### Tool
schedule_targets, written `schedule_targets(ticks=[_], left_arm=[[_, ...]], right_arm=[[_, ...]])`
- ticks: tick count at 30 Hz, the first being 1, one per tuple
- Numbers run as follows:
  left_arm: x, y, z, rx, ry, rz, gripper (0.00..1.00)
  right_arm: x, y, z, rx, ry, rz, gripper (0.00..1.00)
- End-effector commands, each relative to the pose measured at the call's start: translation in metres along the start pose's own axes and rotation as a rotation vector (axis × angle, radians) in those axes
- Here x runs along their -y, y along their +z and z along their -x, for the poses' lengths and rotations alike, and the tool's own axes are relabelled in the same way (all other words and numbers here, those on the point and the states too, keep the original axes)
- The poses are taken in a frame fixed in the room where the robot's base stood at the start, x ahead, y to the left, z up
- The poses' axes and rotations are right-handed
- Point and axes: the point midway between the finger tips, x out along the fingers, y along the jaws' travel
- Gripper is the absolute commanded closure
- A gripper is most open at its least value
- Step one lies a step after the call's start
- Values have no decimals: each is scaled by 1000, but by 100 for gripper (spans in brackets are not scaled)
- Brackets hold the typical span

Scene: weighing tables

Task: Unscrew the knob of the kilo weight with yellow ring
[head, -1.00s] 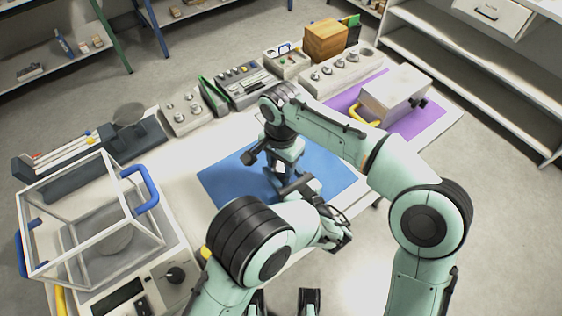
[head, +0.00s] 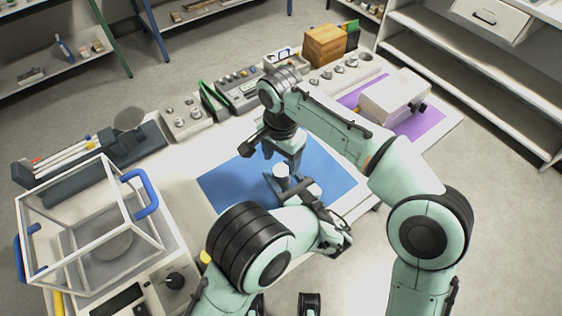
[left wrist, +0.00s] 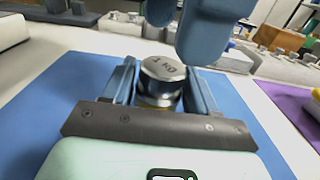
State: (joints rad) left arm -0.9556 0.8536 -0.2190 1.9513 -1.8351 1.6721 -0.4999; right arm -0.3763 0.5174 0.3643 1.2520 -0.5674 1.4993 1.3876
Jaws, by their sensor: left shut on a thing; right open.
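The kilo weight (head: 281,171) stands upright over the blue mat (head: 230,182). In the left wrist view the weight (left wrist: 162,72) shows a round silver knob on top with "1 KG" lettering. A thin yellow band shows low on it. My left gripper (head: 283,184) is shut on the weight's body, with one blue finger on each side in the left wrist view (left wrist: 160,88). My right gripper (head: 290,153) is open and empty just above and behind the knob. Its blue fingers also show at the top of the left wrist view (left wrist: 185,22). The weight's lower part is hidden.
A glass-walled balance (head: 90,225) with blue handles stands at left. Weight blocks (head: 185,115) and a wooden box (head: 325,43) line the back edge. A white box (head: 393,95) sits on the purple mat (head: 425,118) at right. Bare blue mat surrounds the weight.

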Motion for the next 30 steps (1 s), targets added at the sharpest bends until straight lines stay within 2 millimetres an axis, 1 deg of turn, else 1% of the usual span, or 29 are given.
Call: schedule_targets(ticks=[2,7,9,11,14,21,24,30], left_arm=[[-1,0,0,-1,2,-2,100],[-1,0,0,-1,2,-2,100],[-1,0,0,-1,2,-2,100],[-1,0,0,0,3,-2,100],[-1,0,0,0,3,-2,100],[-1,0,0,0,3,-2,100],[-1,0,0,0,3,-2,100],[-1,0,0,0,3,-2,100]], right_arm=[[0,0,5,-1,-1,-31,35],[1,0,28,-1,-2,-217,35],[0,0,32,0,1,-271,35],[0,0,31,1,2,-293,35],[-1,0,21,1,5,-299,35],[-1,0,-17,2,5,-296,35],[-1,0,-30,1,3,-296,35],[-1,0,-44,2,3,-295,35]])
